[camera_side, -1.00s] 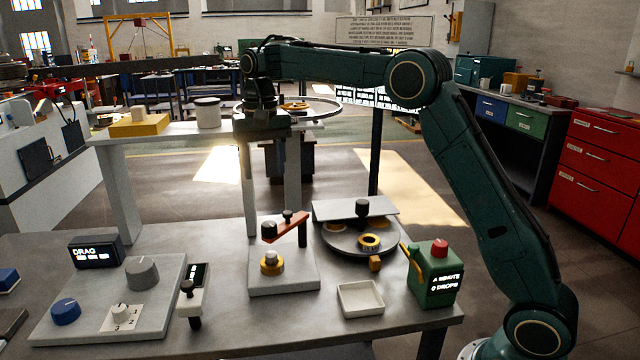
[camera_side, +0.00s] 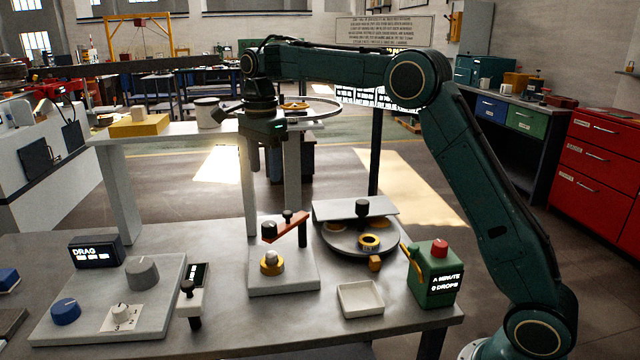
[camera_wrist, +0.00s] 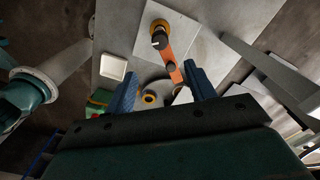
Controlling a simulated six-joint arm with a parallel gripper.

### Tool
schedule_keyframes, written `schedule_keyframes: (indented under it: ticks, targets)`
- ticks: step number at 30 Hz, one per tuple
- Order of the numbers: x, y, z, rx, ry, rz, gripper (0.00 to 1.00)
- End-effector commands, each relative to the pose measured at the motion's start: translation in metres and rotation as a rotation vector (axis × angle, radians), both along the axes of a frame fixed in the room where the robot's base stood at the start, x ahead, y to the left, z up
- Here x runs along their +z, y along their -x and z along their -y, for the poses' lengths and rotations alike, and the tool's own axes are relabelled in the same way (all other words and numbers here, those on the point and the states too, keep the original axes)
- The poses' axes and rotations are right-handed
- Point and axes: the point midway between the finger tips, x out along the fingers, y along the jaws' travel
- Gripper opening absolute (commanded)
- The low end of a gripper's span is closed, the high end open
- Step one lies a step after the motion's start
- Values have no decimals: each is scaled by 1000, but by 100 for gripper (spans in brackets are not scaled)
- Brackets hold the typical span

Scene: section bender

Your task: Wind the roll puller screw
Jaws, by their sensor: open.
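No part is labelled as the roll puller. An orange crank arm (camera_side: 286,230) with black knobs stands on a grey base plate (camera_side: 284,285), above a yellow collar (camera_side: 272,262) with a pale top. The crank also shows in the wrist view (camera_wrist: 172,62), running from the yellow collar (camera_wrist: 158,27) toward the space between my fingers. My gripper (camera_side: 266,168) hangs well above the bench, over and behind the crank, touching nothing. In the wrist view my blue fingers (camera_wrist: 162,88) are spread wide and empty.
A round turntable (camera_side: 340,243) with yellow rings stands right of the crank. A white tray (camera_side: 361,298) and green box (camera_side: 434,275) are at the front right. A control panel (camera_side: 100,305) lies left. A raised grey shelf (camera_side: 165,133) stands close to my gripper.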

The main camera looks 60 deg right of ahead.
Motion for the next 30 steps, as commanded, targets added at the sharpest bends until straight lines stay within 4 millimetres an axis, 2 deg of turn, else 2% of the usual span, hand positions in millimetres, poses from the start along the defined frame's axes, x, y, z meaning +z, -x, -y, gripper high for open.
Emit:
schedule_keyframes:
  ticks: [9,16,20,30]
  targets:
    - [-2,0,0,-16,0,-1,55]
    - [-14,0,0,-14,0,-2,55]
    - [-28,1,0,-14,-1,-3,55]
    - [-80,1,0,-14,0,-5,55]
